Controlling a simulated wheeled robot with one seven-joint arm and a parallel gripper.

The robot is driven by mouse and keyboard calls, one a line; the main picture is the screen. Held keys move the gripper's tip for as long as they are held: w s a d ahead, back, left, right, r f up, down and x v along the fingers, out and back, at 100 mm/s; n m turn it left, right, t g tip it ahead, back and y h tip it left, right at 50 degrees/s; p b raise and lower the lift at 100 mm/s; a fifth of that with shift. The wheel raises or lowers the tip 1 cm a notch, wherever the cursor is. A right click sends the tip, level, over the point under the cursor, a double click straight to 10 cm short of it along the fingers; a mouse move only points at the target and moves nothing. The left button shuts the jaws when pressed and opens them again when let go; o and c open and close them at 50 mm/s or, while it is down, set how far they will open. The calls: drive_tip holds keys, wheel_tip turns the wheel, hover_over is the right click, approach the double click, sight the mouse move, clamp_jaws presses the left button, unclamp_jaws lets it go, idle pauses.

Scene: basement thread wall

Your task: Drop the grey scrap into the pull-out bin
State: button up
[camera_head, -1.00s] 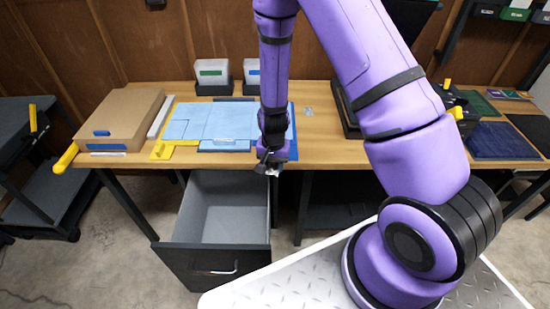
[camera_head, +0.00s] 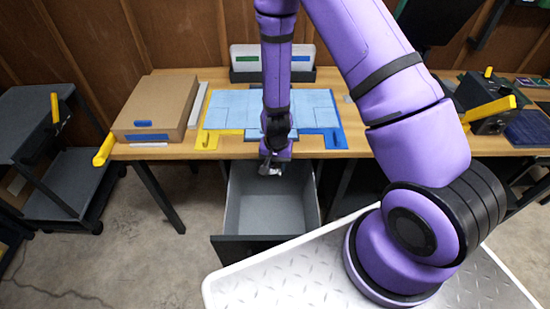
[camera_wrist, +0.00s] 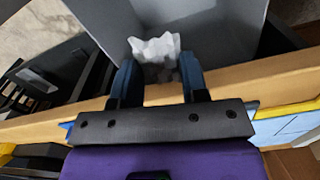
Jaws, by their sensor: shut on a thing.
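The grey scrap (camera_wrist: 155,49) is a pale, jagged lump between the two fingertips of my gripper (camera_wrist: 158,78) in the wrist view. My gripper is shut on it. In the head view my gripper (camera_head: 270,166) points down at the table's front edge, over the back part of the open pull-out bin. The pull-out bin (camera_head: 262,213) is a grey-walled drawer with a dark front, pulled out below the table. Its inside shows bare in the head view. In the wrist view the bin's grey wall (camera_wrist: 222,38) lies beyond the scrap.
The wooden table (camera_head: 225,153) carries a cardboard box (camera_head: 160,103), blue cloth pieces (camera_head: 225,108), and yellow tools at the left. A dark cart (camera_head: 60,175) stands at the far left. My white base platform is close to the bin's front. Open floor lies left of the bin.

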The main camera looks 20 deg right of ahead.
sight(276, 165)
drive_tip(key=shift+f, duration=1.7)
drive_tip(key=o, duration=1)
drive_tip(key=shift+c, duration=0.2)
wheel_tip(276, 165, up, 11)
drive_tip(key=shift+f, duration=0.1)
